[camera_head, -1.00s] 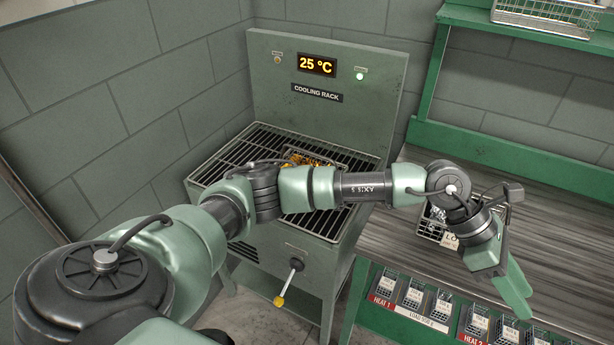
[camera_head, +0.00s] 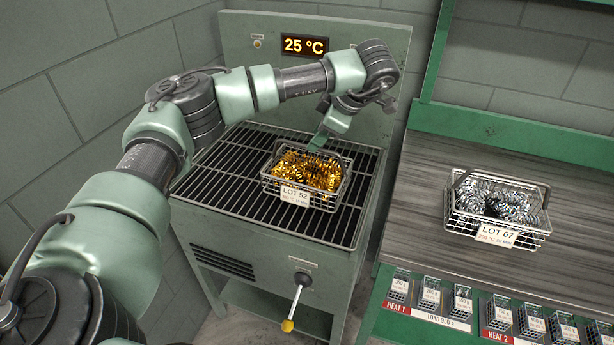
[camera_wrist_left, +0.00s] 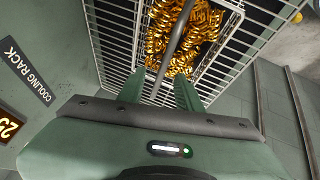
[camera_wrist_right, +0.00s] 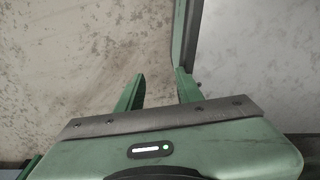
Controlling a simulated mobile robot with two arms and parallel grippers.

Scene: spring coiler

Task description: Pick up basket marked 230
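A wire basket (camera_head: 305,178) of gold-coloured springs, tagged LOT 52, stands on the cooling rack (camera_head: 235,185); the small line under its lot number is too fine to read surely. A second wire basket (camera_head: 497,207) of silver springs, tagged LOT 67, stands on the bench to the right. My left gripper (camera_head: 318,142) is over the back of the LOT 52 basket. In the left wrist view its fingers (camera_wrist_left: 158,88) are apart, with the basket's handle bar (camera_wrist_left: 174,45) showing between them. My right gripper (camera_wrist_right: 160,82) is open and empty, facing a floor and panel edge.
The cooling rack's back panel (camera_head: 385,110) shows 25 °C and rises behind the basket. A lever with a yellow knob (camera_head: 288,325) juts from its front. The bench (camera_head: 420,240) has free room around the LOT 67 basket. Small baskets line the bench front.

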